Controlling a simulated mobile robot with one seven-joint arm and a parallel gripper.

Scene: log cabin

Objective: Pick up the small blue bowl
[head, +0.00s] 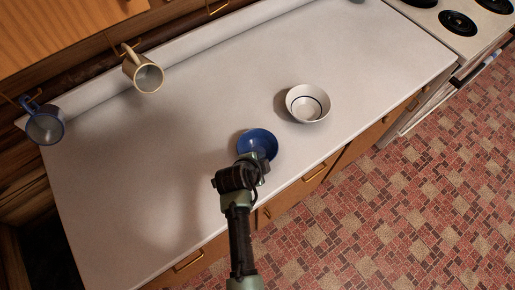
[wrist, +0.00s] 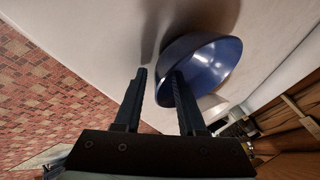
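The small blue bowl (head: 258,141) stands on the white counter near its front edge, with its glossy inside showing. In the wrist view my gripper (wrist: 160,74) is open. One finger overlaps the bowl's inside and the other is outside, with the near wall showing in the gap. I cannot tell whether either finger touches the bowl.
A white bowl with a dark ring (head: 308,104) stands to the right on the counter (head: 190,125). A stove (head: 470,25) is at the upper right. The counter's left part is clear.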

